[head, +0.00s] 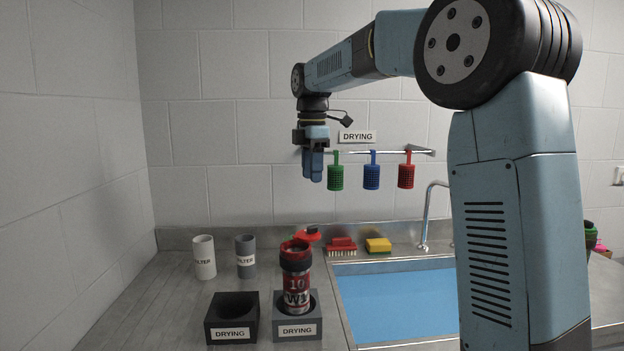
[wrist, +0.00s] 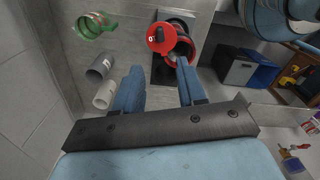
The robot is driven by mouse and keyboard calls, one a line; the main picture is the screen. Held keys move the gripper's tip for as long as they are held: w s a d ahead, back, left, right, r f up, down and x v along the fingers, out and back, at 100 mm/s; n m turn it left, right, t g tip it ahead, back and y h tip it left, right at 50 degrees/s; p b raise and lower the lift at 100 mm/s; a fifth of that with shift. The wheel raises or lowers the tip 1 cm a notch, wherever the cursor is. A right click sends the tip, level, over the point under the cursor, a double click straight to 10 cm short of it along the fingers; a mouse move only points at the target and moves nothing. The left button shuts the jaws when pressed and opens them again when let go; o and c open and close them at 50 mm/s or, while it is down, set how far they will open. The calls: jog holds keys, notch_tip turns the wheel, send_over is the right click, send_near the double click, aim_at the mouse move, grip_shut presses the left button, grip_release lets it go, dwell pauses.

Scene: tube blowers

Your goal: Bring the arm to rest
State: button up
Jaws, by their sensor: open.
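My gripper (head: 313,170) hangs pointing down at the end of my raised arm, high above the counter. In the wrist view its two blue fingers (wrist: 157,85) are spread apart with nothing between them. The left-hand DRYING holder (head: 231,313) looks empty.
White (head: 204,257) and grey (head: 245,256) tubes stand behind the holders. Green (head: 336,176), blue (head: 371,174) and red (head: 406,175) baskets hang from a wall rail close right of my gripper. A blue-bottomed sink (head: 395,305), red brush (head: 341,247) and yellow sponge (head: 378,245) lie right.

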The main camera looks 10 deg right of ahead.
jog(key=s+d+f+m+t, duration=0.1)
jog(key=s+d+m+t, duration=0.1)
jog(key=s+d+m, duration=0.5)
jog(key=s+d+f+m+t, duration=0.15)
jog(key=s+m, duration=0.25)
jog(key=s, duration=0.6)
jog(key=s+d+f+m+t, duration=0.1)
jog(key=s+d+f+m, duration=0.1)
jog(key=s+f+m, duration=0.2)
jog(key=s+d+f+m+t, duration=0.1)
jog(key=s+d+f+m, duration=0.2)
jog(key=s+m, duration=0.3)
jog(key=s+f, duration=0.1)
jog(key=s, duration=0.4)
jog(key=shift+d+f, duration=0.15)
jog(key=shift+f, duration=0.25)
